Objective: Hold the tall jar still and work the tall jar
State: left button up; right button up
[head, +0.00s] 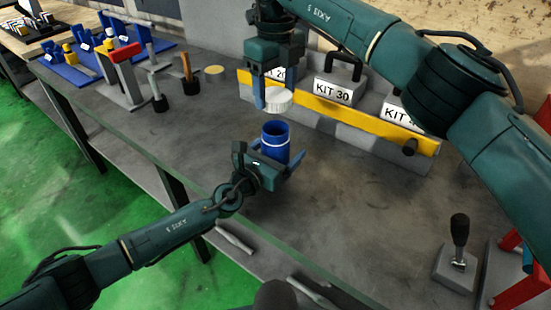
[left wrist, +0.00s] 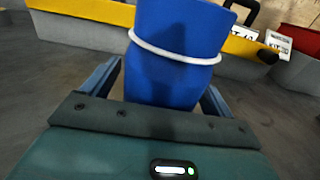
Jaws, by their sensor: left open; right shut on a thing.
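The tall jar (head: 275,146) is a blue cylinder with a white band, upright on the grey bench, its top showing open. It fills the middle of the left wrist view (left wrist: 175,75). My left gripper (head: 277,160) is open around the jar's lower part, one finger on each side; in the left wrist view (left wrist: 158,88) a gap shows at the left finger. My right gripper (head: 276,96) points down above the jar, shut on a round white lid (head: 278,101). The lid is held apart from the jar, a little above its rim.
Grey kit boxes (head: 333,88) with a yellow strip (head: 352,112) stand behind the jar. A stand with a red top (head: 125,53) and dark-based tools are at back left. A black-knobbed block (head: 457,262) is at right. Bare bench (head: 350,200) lies right of the jar.

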pick_arm(q)
jog(key=shift+c, duration=0.4)
jog(key=c, duration=1.4)
pick_arm(e)
jog(key=shift+f, duration=2.5)
jog(key=shift+f, duration=0.1)
jog(key=shift+f, duration=0.8)
jog(key=shift+f, duration=0.55)
